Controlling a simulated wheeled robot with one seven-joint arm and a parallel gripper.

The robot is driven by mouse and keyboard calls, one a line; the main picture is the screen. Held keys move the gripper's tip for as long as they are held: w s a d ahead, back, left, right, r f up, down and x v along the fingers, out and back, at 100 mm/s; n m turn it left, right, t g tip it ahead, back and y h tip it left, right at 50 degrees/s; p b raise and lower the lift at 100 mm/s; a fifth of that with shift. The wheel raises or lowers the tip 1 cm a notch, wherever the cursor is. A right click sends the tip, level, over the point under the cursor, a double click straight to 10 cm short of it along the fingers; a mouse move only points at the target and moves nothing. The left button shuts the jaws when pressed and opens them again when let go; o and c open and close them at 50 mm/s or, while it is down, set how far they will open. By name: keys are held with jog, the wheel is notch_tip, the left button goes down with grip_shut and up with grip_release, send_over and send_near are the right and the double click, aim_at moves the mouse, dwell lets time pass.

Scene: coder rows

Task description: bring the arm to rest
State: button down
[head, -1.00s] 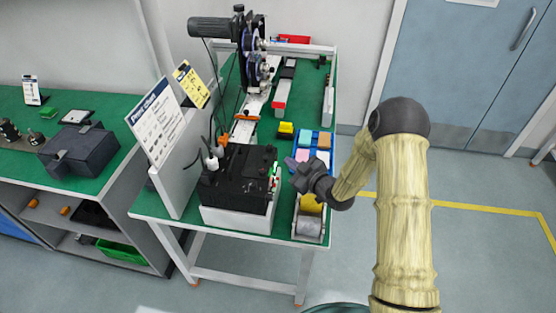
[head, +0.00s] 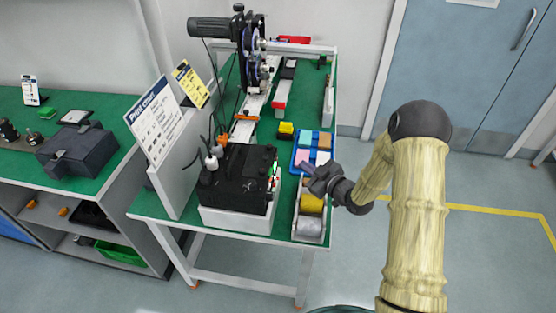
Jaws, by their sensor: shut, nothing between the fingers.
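My gripper (head: 304,168) is at the end of my wood-patterned arm, which comes in from the right of the head view. The gripper is shut and looks empty. It hangs above the right edge of the green-topped bench (head: 262,231), over the near part of a blue tray (head: 297,157) of coloured blocks. It is to the right of a black machine (head: 238,175) with a white base. Whether it touches the tray cannot be told.
A white bin (head: 297,236) with a yellow roll (head: 311,205) stands at the bench's near right corner. A sign board (head: 158,122) stands at the left. A tall reel machine (head: 250,55) stands at the back. Open floor (head: 480,245) lies to the right.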

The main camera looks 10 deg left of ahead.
dwell(0.4)
jog(key=s+d+r+m+g+h+p, duration=0.1)
jog(key=s+d+r+m+h, duration=0.3)
jog(key=d+h, duration=0.15)
jog(key=s+d+r+m+g+h, duration=0.2)
jog(key=s+d+r+m+h, duration=0.15)
jog(key=d, duration=0.25)
jog(key=s+d+r+m+g+h, duration=0.1)
jog(key=s+d+r+m+g, duration=0.1)
jog(key=s, duration=0.7)
jog(key=s+d+r+m+g+h+p, duration=0.1)
jog(key=s+d+r+m+g, duration=0.1)
jog(key=s, duration=0.7)
jog(key=shift+s+r+m+g, duration=0.3)
jog(key=shift+r+m+g, duration=0.35)
jog(key=shift+m, duration=0.4)
